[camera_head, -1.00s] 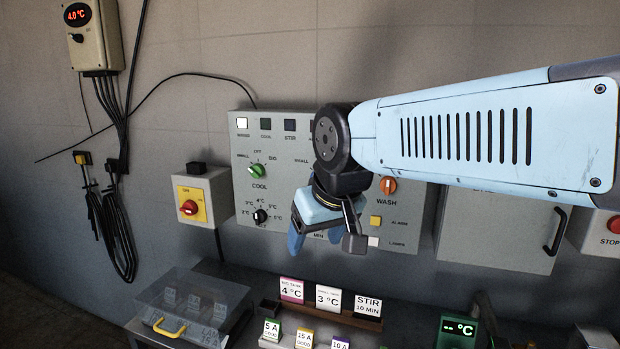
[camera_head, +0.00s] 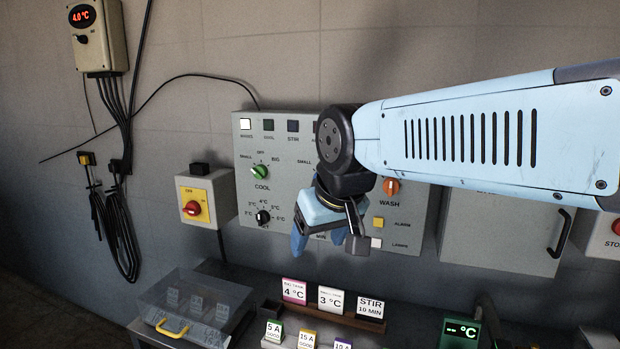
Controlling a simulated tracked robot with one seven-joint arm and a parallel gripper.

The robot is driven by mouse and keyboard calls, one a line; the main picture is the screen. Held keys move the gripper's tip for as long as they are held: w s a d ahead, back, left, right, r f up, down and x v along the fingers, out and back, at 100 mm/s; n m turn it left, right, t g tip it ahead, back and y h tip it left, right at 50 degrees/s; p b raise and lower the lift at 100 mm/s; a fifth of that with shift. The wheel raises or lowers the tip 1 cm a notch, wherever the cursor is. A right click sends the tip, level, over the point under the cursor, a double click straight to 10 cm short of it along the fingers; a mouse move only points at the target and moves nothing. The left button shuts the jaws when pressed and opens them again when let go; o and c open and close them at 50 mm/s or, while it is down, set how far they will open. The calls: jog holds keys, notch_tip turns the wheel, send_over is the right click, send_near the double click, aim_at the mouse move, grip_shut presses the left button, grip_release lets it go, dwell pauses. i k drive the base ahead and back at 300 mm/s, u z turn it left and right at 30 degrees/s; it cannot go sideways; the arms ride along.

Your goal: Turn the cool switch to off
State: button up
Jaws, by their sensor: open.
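The cool switch (camera_head: 261,171) is a green knob on the grey control panel (camera_head: 285,150), with SMALL, OFF and BIG marked around it and COOL below. Its white pointer line looks tilted, but I cannot tell surely which mark it points to. My gripper and arm hide the middle of the panel.
A black dial (camera_head: 263,217) sits below the switch. A red knob on a yellow plate (camera_head: 194,208) is to the left. An orange wash knob (camera_head: 391,186) is right of my wrist. Cards (camera_head: 331,299) and a clear box (camera_head: 190,308) stand on the bench below.

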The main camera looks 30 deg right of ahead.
aim_at(261, 172)
jog(key=z, duration=0.4)
jog(key=k, duration=1.25)
jog(key=u, duration=0.75)
jog(key=i, duration=1)
jog(key=z, duration=0.1)
